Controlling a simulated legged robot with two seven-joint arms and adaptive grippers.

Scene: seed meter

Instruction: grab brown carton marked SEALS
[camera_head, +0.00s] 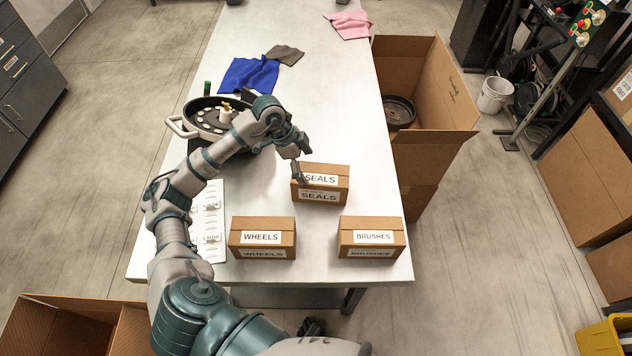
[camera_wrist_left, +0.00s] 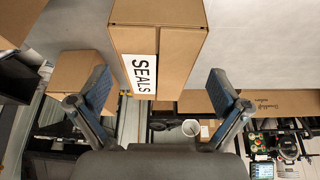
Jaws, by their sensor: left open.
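The brown carton marked SEALS (camera_head: 322,186) stands on the white table, behind and between the other two cartons. In the left wrist view the SEALS carton (camera_wrist_left: 158,45) is just ahead, its label facing me, between the lines of the two fingers. My left gripper (camera_head: 299,163) is at the carton's upper left edge in the head view and hides part of its top. In the left wrist view the left gripper (camera_wrist_left: 158,90) is open, its fingers spread wide, with nothing held. I cannot tell whether it touches the carton. My right gripper is not in view.
Cartons marked WHEELS (camera_head: 262,238) and BRUSHES (camera_head: 371,238) stand near the table's (camera_head: 320,269) front edge. A round seed meter (camera_head: 208,119) stands left, behind my arm. Blue (camera_head: 250,74), grey and pink cloths lie farther back. An open box (camera_head: 435,95) stands beside the right edge.

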